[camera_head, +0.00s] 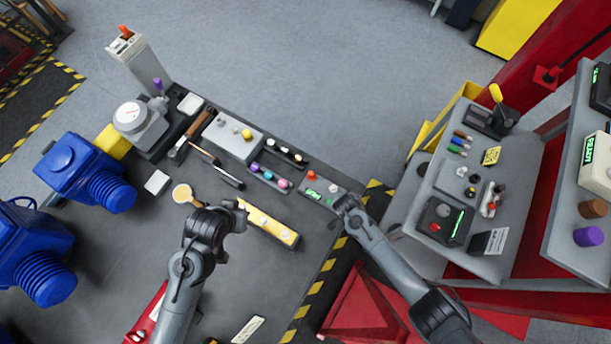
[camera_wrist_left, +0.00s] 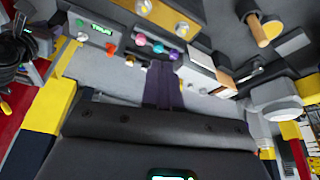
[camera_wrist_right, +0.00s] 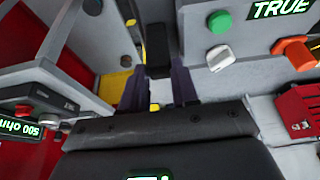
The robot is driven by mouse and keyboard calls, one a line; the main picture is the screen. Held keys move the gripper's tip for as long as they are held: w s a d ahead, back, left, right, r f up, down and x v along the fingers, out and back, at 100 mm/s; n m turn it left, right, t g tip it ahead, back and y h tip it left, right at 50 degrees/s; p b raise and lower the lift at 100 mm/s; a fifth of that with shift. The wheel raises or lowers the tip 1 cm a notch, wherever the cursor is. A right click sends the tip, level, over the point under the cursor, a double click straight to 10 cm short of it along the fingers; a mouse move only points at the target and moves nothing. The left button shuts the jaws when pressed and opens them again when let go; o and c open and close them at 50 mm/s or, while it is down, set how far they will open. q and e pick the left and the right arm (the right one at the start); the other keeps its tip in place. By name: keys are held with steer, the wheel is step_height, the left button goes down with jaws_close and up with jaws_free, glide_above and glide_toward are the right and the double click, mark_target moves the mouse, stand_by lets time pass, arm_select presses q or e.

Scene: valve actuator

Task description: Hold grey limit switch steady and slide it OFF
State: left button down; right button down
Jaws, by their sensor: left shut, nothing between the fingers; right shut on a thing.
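The grey box (camera_head: 324,187) with a lit green display, which I take for the limit switch, sits near the table's right corner. In the right wrist view the box (camera_wrist_right: 245,52) shows a green button, a pale grey knob (camera_wrist_right: 219,58), an orange-red knob and "TRUE" on its display. My right gripper (camera_head: 344,203) is at the box's right end. It is shut on a dark upright block (camera_wrist_right: 158,45); whether this belongs to the box I cannot tell. My left gripper (camera_head: 238,212) is shut and empty, left of the box. Its fingers (camera_wrist_left: 162,75) are together in the left wrist view.
A tray with coloured knobs (camera_head: 269,177) lies left of the box. A yellow-topped bar (camera_head: 268,225) lies near my left gripper. A side console (camera_head: 465,190) with knobs and a lever stands right of the table. The table edge has yellow-black stripes (camera_head: 318,290).

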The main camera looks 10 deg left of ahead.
mark_target(312, 175)
steer(key=shift+s+f, duration=0.1)
steer(key=shift+f, duration=0.05)
steer(key=shift+d, duration=0.1)
arm_select(q)
steer(key=w+d+f+n+h, duration=0.1)
steer(key=w+d+f, duration=0.2)
steer(key=w+f, duration=0.3)
steer(key=w+d+f+n+t+h, duration=0.1)
steer(key=w+d+f, duration=0.3)
steer(key=w+f, duration=0.3)
steer(key=w+d+f+n+t+h, duration=0.1)
steer(key=w+d+f+n, duration=0.1)
steer(key=w+f, duration=0.4)
steer(key=shift+w+d+f, duration=0.1)
steer(key=shift+d+f, duration=0.15)
steer(key=shift+f, duration=0.3)
steer(key=shift+w+d+f, duration=0.15)
steer(key=shift+d+f, duration=0.1)
steer(key=shift+f, duration=0.3)
steer(key=shift+w+d+f, duration=0.1)
steer(key=shift+d+f, duration=0.15)
steer(key=shift+f, duration=0.3)
steer(key=shift+w+d+f, duration=0.1)
steer(key=shift+w+d, duration=0.2)
steer(key=shift+d, duration=0.3)
steer(key=shift+w+d, duration=0.25)
steer(key=shift+d, duration=0.4)
steer(key=shift+w+d+f, duration=0.1)
steer(key=shift+w+d, duration=0.2)
steer(key=shift+d, duration=0.3)
